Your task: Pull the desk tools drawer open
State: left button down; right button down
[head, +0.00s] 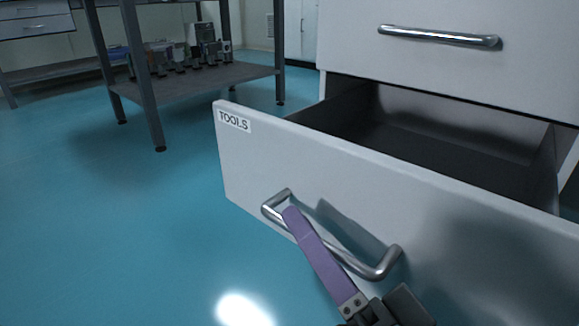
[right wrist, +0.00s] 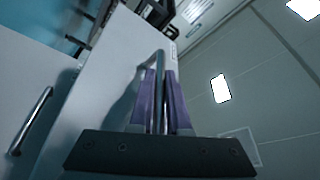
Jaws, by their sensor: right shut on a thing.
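The white tools drawer (head: 400,200), with a "TOOLS" label (head: 234,121) at its front's upper left corner, stands pulled out from the cabinet in the head view. Its dark inside shows, and the part I see looks empty. Its silver bar handle (head: 375,268) also shows in the right wrist view (right wrist: 159,65). My right gripper (head: 292,218), with purple fingers, is shut on this handle; in the right wrist view the fingers (right wrist: 162,95) lie on both sides of the bar. My left gripper is not in view.
The closed drawer above has its own silver handle (head: 438,36). A dark metal table (head: 190,82) with several devices on its lower shelf stands at the back left. The blue floor (head: 120,220) left of the drawer is clear.

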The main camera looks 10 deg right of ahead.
jog(key=s+a, duration=0.7)
jog(key=a, duration=0.1)
jog(key=shift+a, duration=0.4)
jog(key=shift+w, duration=0.1)
jog(key=c, duration=0.9)
grip_release()
jog(key=shift+p, duration=0.3)
jog(key=p+v, duration=0.1)
jog(key=v, duration=0.9)
jog(key=shift+p, duration=0.3)
